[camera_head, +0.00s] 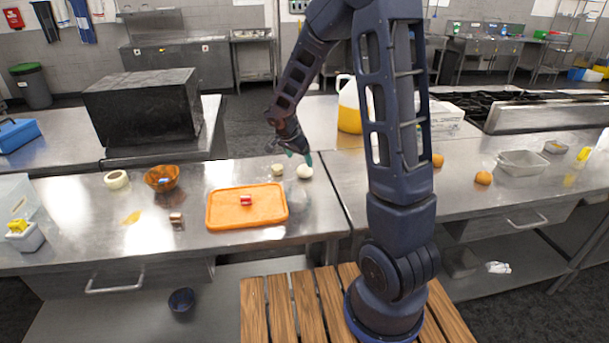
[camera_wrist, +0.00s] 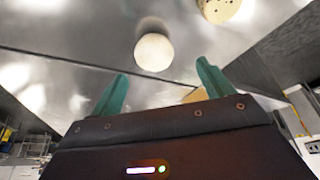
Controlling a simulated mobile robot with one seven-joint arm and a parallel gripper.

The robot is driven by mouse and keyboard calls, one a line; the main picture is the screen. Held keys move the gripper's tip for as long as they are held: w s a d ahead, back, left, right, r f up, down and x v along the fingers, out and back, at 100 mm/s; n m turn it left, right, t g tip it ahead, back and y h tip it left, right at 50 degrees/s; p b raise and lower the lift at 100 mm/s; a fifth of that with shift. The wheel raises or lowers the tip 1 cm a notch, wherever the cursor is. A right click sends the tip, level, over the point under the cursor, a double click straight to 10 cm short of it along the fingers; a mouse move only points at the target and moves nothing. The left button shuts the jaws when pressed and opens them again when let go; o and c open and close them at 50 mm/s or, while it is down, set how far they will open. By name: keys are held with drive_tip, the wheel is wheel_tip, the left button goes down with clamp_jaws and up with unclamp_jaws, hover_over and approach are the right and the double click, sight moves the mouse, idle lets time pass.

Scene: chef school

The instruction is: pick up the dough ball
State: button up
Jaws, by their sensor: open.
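A smooth, pale round ball, which looks like the dough ball (camera_head: 304,171), rests on the metal counter right of the orange tray. In the wrist view the dough ball (camera_wrist: 153,52) lies just beyond the gap between my fingertips, apart from both. My gripper (camera_head: 299,157) is open and empty, close above and behind the ball in the head view. Its two green fingers also show in the wrist view (camera_wrist: 163,71). A second, beige speckled round piece (camera_head: 277,170) sits just left of the ball; it is cut off at the top of the wrist view (camera_wrist: 218,8).
The orange tray (camera_head: 220,216) holds a small red item (camera_head: 246,200). An orange-brown bowl (camera_head: 161,178) and a roll of tape (camera_head: 116,180) stand farther left. A yellow-and-white jug (camera_head: 349,112) stands behind my arm. The counter right of the ball is bare up to a seam.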

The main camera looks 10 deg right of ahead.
sight(304, 166)
drive_tip(key=shift+s+d+x, duration=0.1)
drive_tip(key=shift+s+x, duration=0.1)
drive_tip(key=shift+x, duration=1.5)
drive_tip(key=shift+s+d+x, duration=0.1)
drive_tip(key=shift+s+x, duration=0.05)
drive_tip(key=shift+x, duration=1.55)
drive_tip(key=c, duration=1.1)
